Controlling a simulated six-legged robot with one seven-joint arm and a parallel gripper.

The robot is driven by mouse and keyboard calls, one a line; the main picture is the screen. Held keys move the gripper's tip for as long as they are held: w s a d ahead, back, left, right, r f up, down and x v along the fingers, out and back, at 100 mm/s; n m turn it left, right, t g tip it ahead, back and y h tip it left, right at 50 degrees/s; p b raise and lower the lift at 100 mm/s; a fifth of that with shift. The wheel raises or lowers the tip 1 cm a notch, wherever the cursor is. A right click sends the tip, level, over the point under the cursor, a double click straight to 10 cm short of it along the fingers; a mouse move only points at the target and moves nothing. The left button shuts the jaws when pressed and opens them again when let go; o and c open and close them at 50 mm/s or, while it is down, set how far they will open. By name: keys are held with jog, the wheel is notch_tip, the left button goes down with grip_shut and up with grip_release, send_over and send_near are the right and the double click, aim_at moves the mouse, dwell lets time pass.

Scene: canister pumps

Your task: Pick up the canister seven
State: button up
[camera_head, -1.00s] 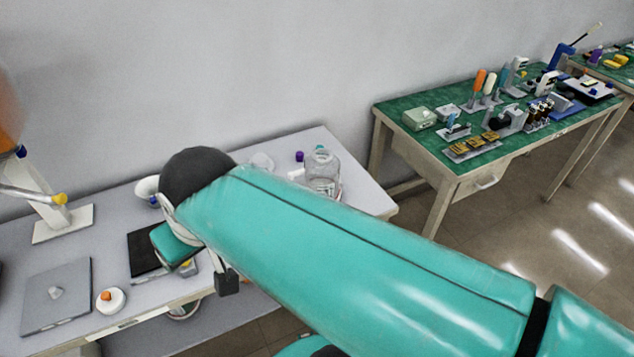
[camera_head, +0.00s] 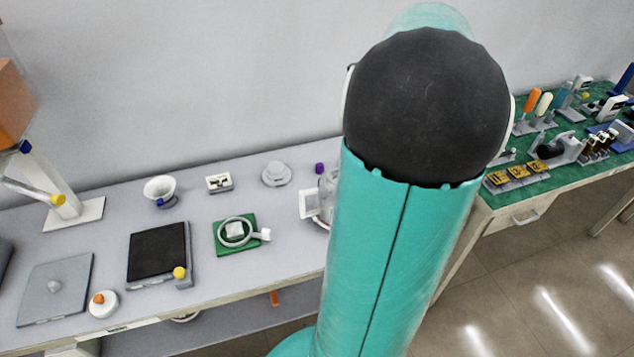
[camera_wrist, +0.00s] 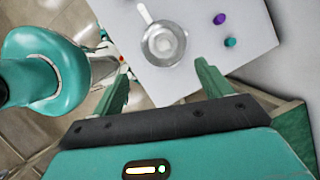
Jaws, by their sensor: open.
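No number seven is readable in either view, so I cannot tell which thing bears it. A clear round canister-like vessel (camera_wrist: 163,44) with a pale handle stands on the light table (camera_wrist: 120,32) in the wrist view. In the head view a clear vessel (camera_head: 327,190), likely the same one, is partly hidden behind my arm. My gripper (camera_wrist: 162,84) is open and empty in the wrist view, its two teal fingers wide apart. The vessel appears beyond the fingertips, centred between them and not gripped. My arm hides the gripper in the head view.
A purple cap (camera_wrist: 219,18) and a teal cap (camera_wrist: 230,42) stand beside the vessel. Left along the bench are a green-based device (camera_head: 220,243), a black plate (camera_head: 157,252) and a white funnel (camera_head: 159,187). A green-topped bench (camera_head: 560,150) at right is crowded.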

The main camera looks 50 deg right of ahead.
send_near(335, 180)
jog(key=shift+a+f+m, duration=0.1)
jog(key=shift+f+m, duration=0.2)
jog(key=shift+f, duration=0.5)
jog(key=shift+w+x, duration=0.15)
jog(key=shift+x, duration=1.2)
jog(key=shift+w+x, duration=0.15)
jog(key=shift+x, duration=1.25)
jog(key=shift+r, duration=0.15)
jog(key=c, duration=1.5)
